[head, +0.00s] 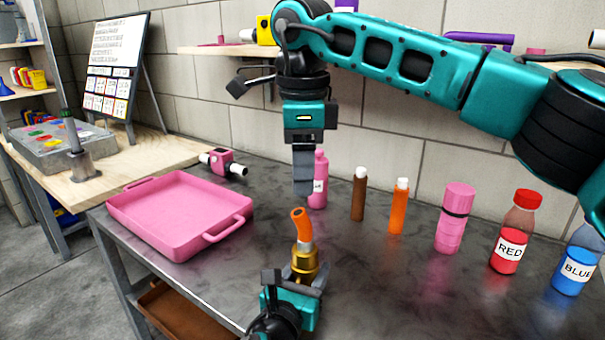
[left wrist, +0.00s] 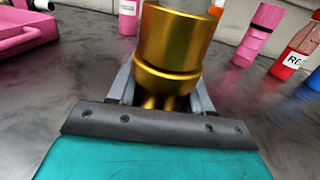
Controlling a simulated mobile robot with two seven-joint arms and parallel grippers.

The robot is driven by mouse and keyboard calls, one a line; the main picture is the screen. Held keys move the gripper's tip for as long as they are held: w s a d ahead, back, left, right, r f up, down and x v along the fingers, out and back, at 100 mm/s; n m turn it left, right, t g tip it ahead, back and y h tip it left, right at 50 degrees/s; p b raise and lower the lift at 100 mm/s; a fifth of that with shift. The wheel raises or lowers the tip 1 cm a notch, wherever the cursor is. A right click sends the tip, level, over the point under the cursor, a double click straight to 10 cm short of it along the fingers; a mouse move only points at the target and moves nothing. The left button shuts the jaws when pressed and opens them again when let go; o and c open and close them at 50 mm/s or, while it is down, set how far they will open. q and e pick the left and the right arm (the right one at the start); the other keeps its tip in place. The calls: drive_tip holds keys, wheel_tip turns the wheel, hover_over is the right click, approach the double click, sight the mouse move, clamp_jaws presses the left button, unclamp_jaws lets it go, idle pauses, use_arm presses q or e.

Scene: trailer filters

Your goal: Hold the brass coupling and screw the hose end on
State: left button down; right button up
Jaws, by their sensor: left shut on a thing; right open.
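The brass coupling (head: 304,264) is held upright by my left gripper (head: 291,285) at the bottom middle of the head view. In the left wrist view the coupling (left wrist: 178,45) stands between the fingers, which are shut on its narrow lower part. The orange hose end (head: 300,224), with a grey collar, stands on top of the coupling, its tip bent slightly left. I cannot tell how far it is threaded. My right gripper (head: 303,187) points down, open and empty, above the hose end in the picture and apart from it. Its fingers show edge-on, before a pink bottle (head: 319,180).
A pink tray (head: 149,226) lies at the table's left. Brown (head: 359,194) and orange (head: 399,206) bottles, a pink cylinder (head: 455,217), and RED (head: 512,233) and BLUE (head: 574,264) bottles stand right. The dark table is clear between them and my left gripper.

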use_arm(q)
drive_tip(key=shift+c, duration=2)
unclamp_jaws()
drive_tip(key=p+v, duration=0.1)
drive_tip(key=v, duration=1.2)
use_arm(e)
drive_tip(key=shift+r, duration=0.4)
